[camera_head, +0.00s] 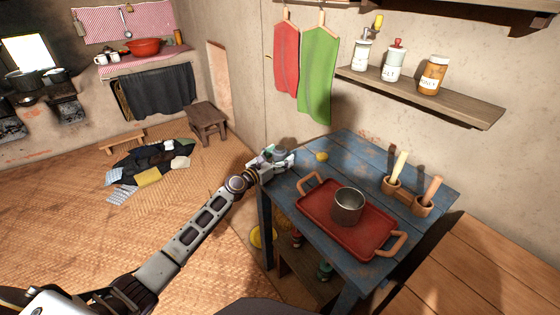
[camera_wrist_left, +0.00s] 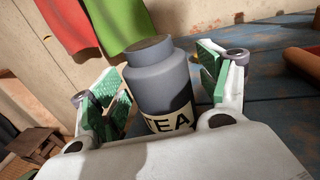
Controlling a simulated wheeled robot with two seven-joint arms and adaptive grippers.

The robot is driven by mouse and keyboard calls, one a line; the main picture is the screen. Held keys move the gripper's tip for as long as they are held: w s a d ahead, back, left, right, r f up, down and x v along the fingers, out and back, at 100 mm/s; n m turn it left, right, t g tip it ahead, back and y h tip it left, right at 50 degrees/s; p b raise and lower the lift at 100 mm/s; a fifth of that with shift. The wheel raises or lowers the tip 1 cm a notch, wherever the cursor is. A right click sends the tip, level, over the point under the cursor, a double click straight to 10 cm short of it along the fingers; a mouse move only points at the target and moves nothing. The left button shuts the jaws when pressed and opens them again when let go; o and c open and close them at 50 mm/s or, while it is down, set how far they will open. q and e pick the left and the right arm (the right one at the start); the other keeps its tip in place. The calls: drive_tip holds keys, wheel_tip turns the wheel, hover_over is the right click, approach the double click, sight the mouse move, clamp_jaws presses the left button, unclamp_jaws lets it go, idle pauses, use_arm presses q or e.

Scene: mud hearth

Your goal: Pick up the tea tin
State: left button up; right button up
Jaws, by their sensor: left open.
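The tea tin (camera_wrist_left: 160,75) is a grey-blue canister with a darker lid and a label reading TEA. In the left wrist view it stands between the two green-padded fingers of my left gripper (camera_wrist_left: 165,95). The fingers are apart, one on each side, with a gap visible at the left finger; the tin's base is hidden by the gripper body. In the head view my left gripper (camera_head: 274,158) is at the far left corner of the blue table (camera_head: 350,152), and the tin is mostly hidden there. My right gripper is not in view.
On the table are a small yellow object (camera_head: 321,156), a red tray (camera_head: 322,208) with a metal pot (camera_head: 347,205), and a wooden holder (camera_head: 408,197) with utensils. A wall shelf (camera_head: 450,98) with jars and hanging red and green cloths (camera_head: 318,75) are behind.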

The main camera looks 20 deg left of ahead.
use_arm(q)
drive_tip(key=c, duration=1.1)
drive_tip(key=shift+w+r, duration=0.1)
drive_tip(key=shift+c, duration=0.4)
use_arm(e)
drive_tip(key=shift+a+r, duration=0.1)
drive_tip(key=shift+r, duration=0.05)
use_arm(q)
drive_tip(key=shift+r, duration=0.15)
